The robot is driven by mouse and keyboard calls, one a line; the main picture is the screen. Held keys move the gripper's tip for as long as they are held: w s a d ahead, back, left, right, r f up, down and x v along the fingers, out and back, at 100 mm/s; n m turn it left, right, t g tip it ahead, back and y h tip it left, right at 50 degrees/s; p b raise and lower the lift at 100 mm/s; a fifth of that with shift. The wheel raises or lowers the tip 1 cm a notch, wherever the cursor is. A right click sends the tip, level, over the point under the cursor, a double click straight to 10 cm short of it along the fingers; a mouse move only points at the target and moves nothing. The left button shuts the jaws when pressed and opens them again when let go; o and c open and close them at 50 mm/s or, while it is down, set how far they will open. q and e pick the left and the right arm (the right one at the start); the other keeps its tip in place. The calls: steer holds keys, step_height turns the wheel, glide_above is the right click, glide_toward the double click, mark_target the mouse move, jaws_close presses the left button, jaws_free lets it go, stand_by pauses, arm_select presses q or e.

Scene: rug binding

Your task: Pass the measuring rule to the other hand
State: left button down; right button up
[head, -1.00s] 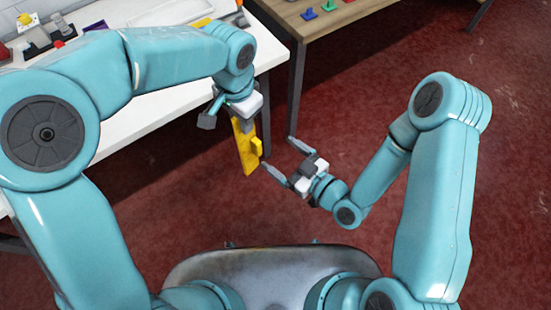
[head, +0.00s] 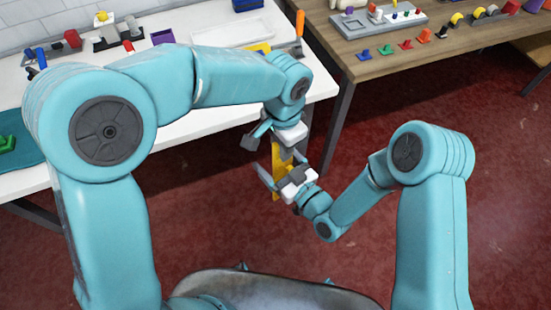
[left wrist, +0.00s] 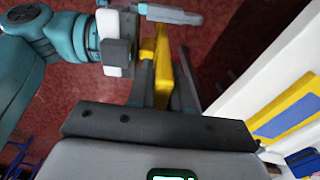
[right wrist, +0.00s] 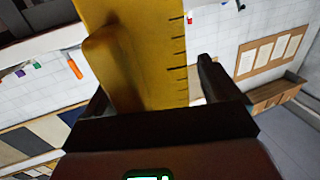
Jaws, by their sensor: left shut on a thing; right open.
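The yellow measuring rule (head: 277,185) hangs upright, with a raised block on one face. My left gripper (head: 283,147) is shut on its upper part; the left wrist view shows the rule (left wrist: 162,75) between its fingers. My right gripper (head: 281,166) is open at the lower part of the rule and partly hides it in the head view. In the right wrist view the rule (right wrist: 150,50), with black marks along one edge, stands between or just beyond the open fingers. I cannot tell whether they touch it.
A white table (head: 180,130) with tools and a yellow flat piece (head: 257,48) stands behind my left arm. A wooden table (head: 385,62) with coloured clips is at the back right. Red floor (head: 500,200) lies open on the right.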

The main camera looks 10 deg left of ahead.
steer(key=shift+w+a, duration=0.1)
steer(key=shift+a, duration=0.05)
steer(key=c, duration=1.1)
arm_select(q)
steer(key=c, duration=1)
jaws_free()
steer(key=shift+o, duration=0.2)
arm_select(e)
steer(key=shift+c, duration=0.2)
